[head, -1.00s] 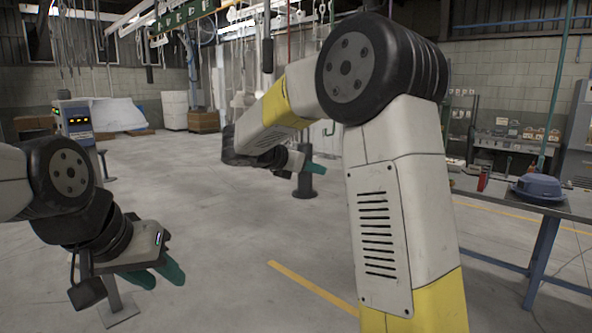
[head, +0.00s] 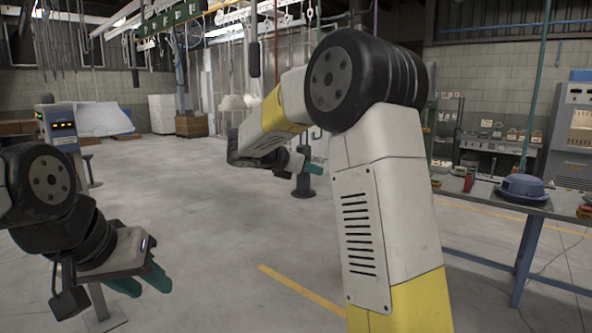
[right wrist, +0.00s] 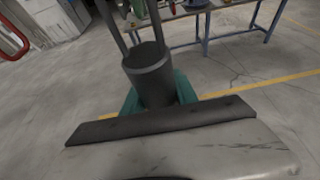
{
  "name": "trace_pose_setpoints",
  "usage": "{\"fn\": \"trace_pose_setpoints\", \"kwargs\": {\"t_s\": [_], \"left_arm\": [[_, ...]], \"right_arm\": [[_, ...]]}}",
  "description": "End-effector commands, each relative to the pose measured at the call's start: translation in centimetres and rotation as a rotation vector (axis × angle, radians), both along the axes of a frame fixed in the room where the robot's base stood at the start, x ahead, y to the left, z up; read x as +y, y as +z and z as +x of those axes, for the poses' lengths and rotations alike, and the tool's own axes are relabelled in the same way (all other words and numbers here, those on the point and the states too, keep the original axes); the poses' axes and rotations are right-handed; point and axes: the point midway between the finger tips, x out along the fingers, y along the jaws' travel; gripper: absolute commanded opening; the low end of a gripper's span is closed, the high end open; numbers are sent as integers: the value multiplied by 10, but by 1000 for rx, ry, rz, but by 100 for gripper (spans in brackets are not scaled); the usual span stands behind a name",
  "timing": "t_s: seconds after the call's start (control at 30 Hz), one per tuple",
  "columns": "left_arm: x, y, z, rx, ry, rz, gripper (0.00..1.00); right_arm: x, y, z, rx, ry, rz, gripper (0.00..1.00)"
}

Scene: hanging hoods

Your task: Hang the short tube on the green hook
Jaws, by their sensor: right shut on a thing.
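In the right wrist view a dark grey tube (right wrist: 152,78) with an open round top and two thin straps rising from it stands between the teal fingers of my right gripper (right wrist: 158,92), which is shut on it. A green overhead beam (head: 172,18) with small hanging hooks is at the top left; I cannot tell which hook is the green one.
A workbench (head: 480,196) with a blue-grey lidded thing (head: 522,187) stands at the right. A blue-grey box with lit yellow lights (head: 58,128) is at the left. Chains and pale hanging things fill the back. The floor between is mostly clear.

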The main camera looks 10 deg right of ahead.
Motion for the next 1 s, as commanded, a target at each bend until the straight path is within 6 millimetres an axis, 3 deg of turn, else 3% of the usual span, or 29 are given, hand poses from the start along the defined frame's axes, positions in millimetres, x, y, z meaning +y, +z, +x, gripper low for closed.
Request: {"fn": "trace_pose_setpoints", "kwargs": {"t_s": [1.0], "left_arm": [[0, 0, 0, 0, 0, 0, 36]], "right_arm": [[-17, 0, 12, -1, -2, -1, 0]]}}
